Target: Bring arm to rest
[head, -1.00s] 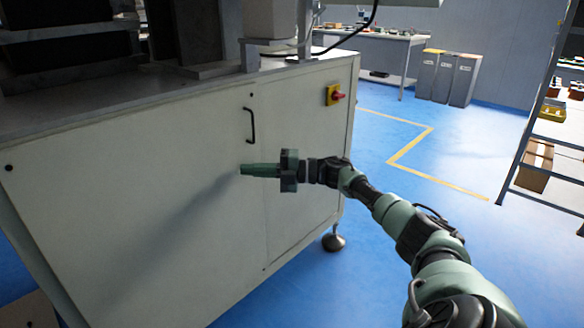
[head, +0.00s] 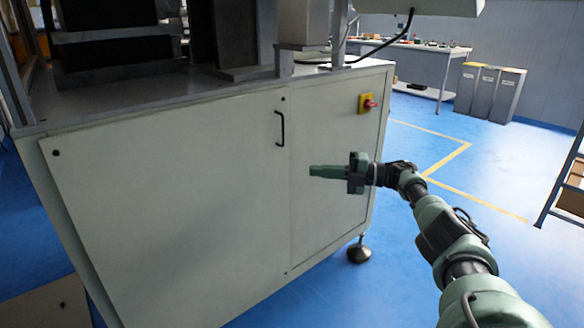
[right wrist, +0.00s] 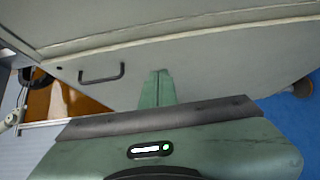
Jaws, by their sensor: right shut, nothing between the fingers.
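My right arm comes in from the lower right of the head view, stretched out towards the machine cabinet. My right gripper (head: 312,171) is green, shut and empty, and points left in front of the cabinet's pale front. In the right wrist view its closed fingers (right wrist: 157,88) show in front of the cabinet panel. Whether it touches the panel I cannot tell; it looks apart. My left gripper is not in view.
The pale machine cabinet (head: 170,200) fills the left and middle, with a black door handle (head: 280,128) and a red switch (head: 369,104). A cabinet foot (head: 359,254) stands on blue floor. Grey bins (head: 487,92), a workbench (head: 412,48) and a shelf rack (head: 562,180) stand beyond.

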